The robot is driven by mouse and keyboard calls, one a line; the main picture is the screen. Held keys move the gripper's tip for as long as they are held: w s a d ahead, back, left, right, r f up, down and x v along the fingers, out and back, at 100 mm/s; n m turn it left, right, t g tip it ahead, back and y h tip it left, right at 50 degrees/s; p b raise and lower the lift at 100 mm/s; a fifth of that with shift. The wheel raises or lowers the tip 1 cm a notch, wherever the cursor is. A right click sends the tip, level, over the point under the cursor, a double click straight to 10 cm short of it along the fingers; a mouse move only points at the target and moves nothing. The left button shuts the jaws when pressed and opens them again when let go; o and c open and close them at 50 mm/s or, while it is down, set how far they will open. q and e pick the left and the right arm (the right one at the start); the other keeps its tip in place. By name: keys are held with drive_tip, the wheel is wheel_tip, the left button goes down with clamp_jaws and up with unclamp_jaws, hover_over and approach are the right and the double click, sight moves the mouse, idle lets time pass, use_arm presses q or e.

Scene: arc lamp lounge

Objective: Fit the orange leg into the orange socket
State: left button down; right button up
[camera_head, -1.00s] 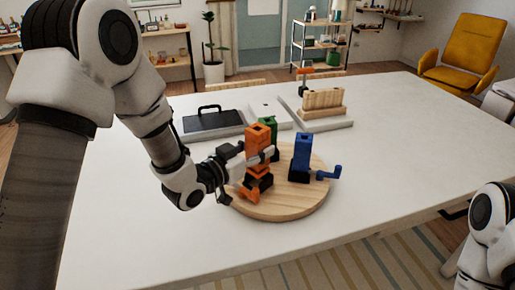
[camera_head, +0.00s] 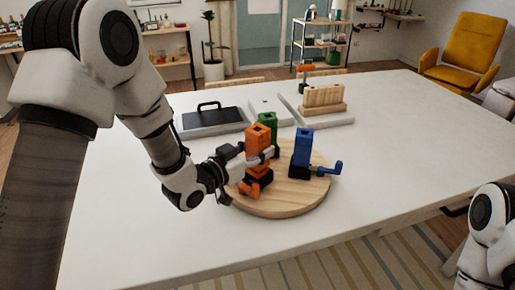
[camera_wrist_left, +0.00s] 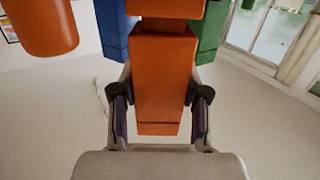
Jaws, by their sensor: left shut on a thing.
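The orange leg (camera_head: 257,140), a tall square post with a hole in its top, stands upright over the round wooden board (camera_head: 290,205). My left gripper (camera_head: 256,157) is shut on it from the left. In the left wrist view the fingers flank an orange block (camera_wrist_left: 163,85). The orange socket (camera_head: 258,184), with an orange lever part, is directly below the leg on the board. The leg's lower end meets or overlaps it; how deep it sits is hidden. My right gripper is out of view; only part of that arm shows at bottom right.
The blue leg (camera_head: 302,146) stands right of the orange one, its blue lever (camera_head: 333,168) sticking out right. The green leg (camera_head: 269,122) stands close behind. Farther back are a dark lidded case (camera_head: 212,118) and a wooden rack (camera_head: 323,97). The white table is clear at right.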

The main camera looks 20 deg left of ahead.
use_arm(q)
drive_tip(key=shift+f+b, duration=1.3)
drive_tip(key=shift+f, duration=0.35)
drive_tip(key=shift+c, duration=2.4)
unclamp_jaws()
drive_tip(key=shift+r, duration=0.1)
drive_tip(key=v, duration=0.7)
drive_tip(key=shift+s+a, duration=0.15)
drive_tip(key=shift+s, duration=0.1)
